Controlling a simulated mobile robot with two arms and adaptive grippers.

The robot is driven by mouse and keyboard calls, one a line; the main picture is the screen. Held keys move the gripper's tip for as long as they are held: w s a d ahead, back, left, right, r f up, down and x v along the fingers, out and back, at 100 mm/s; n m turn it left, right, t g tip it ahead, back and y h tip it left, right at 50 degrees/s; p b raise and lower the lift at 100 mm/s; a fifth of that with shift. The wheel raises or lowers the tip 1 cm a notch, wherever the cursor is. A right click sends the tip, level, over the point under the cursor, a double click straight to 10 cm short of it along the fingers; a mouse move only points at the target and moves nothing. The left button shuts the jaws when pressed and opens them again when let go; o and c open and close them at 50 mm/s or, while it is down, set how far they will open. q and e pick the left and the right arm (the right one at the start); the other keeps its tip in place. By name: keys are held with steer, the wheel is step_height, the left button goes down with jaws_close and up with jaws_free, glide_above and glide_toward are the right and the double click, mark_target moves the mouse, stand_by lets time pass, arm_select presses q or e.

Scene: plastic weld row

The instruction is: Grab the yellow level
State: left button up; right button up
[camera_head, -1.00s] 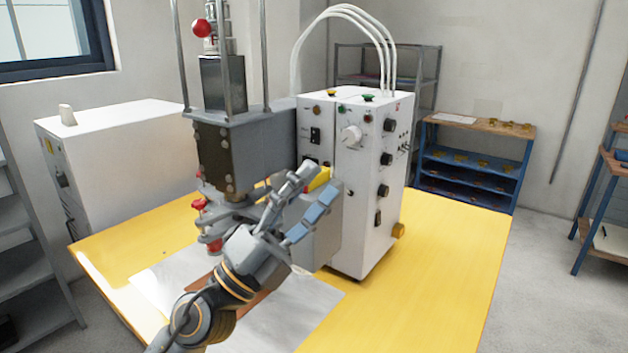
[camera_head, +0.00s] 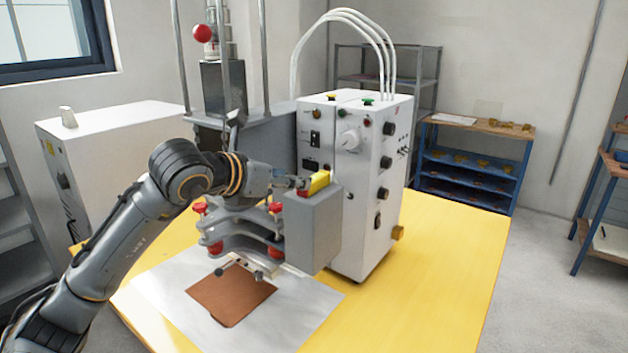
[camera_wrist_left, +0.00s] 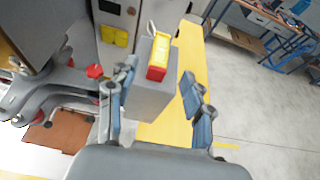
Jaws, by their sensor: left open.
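The yellow level (camera_head: 319,182), yellow with a red face in the wrist view (camera_wrist_left: 158,58), sits on top of a grey box (camera_head: 313,232) at the front of the white machine. My left gripper (camera_head: 298,183) reaches in from the left at about the level's height, just left of it. In the wrist view my left gripper (camera_wrist_left: 158,74) is open, with one finger on each side of the level's position in the picture. No contact shows. My right gripper is not in view.
The white control cabinet (camera_head: 350,185) stands right behind the grey box. Red-knobbed clamp plates (camera_head: 240,235) lie below my arm, above a brown sheet (camera_head: 232,296). The yellow table (camera_head: 440,270) is clear on the right.

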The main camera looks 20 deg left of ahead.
mark_target(313, 181)
arm_select(q)
steer(key=x, duration=0.3)
steer(key=shift+w+d, duration=0.1)
steer(key=shift+w, duration=0.05)
steer(key=p+x, duration=0.2)
steer(key=x, duration=0.2)
steer(key=shift+w+f+p, duration=0.25)
steer(key=shift+w+p, duration=0.05)
steer(key=shift+p, duration=0.1)
steer(key=shift+w+d+f, duration=0.15)
steer(key=shift+w+f, duration=0.05)
steer(key=shift+w, duration=0.05)
jaws_close()
